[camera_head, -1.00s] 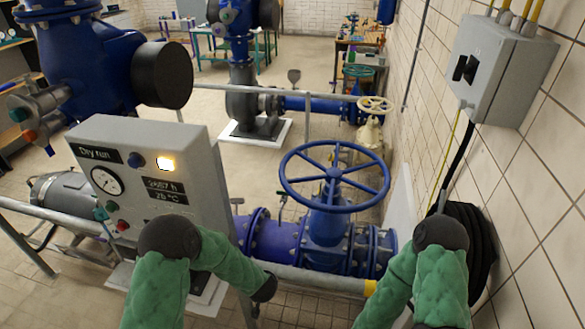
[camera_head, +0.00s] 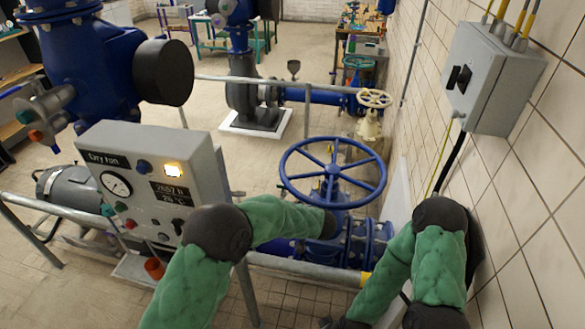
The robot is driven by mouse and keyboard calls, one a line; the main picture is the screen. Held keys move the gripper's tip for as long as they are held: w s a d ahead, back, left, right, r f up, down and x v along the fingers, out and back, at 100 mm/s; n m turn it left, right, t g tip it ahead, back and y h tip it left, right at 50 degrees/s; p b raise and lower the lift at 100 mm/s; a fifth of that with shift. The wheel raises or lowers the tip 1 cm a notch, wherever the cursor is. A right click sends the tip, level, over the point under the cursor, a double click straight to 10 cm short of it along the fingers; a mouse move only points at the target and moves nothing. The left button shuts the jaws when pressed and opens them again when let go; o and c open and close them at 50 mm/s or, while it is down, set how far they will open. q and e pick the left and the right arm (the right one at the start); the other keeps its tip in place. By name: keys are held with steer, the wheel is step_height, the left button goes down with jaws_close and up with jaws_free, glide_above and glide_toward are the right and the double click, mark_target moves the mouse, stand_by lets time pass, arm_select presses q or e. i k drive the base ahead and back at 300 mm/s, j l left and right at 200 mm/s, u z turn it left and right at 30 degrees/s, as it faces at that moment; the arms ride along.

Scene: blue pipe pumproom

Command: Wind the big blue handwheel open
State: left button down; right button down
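The big blue handwheel (camera_head: 333,172) lies nearly flat on top of a blue valve (camera_head: 335,218), right of the picture's middle. My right arm (camera_head: 437,255) bends down beside the wall, right of the wheel. Its dark end (camera_head: 340,323) is low at the bottom edge, and its fingers are out of the picture.
A grey control panel (camera_head: 150,175) with a gauge stands left of the wheel. A metal rail (camera_head: 290,266) runs in front of the valve. A tiled wall with a grey switch box (camera_head: 490,75) bounds the right. A smaller cream handwheel (camera_head: 374,98) stands farther back.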

mark_target(332, 173)
steer(key=i, duration=0.9)
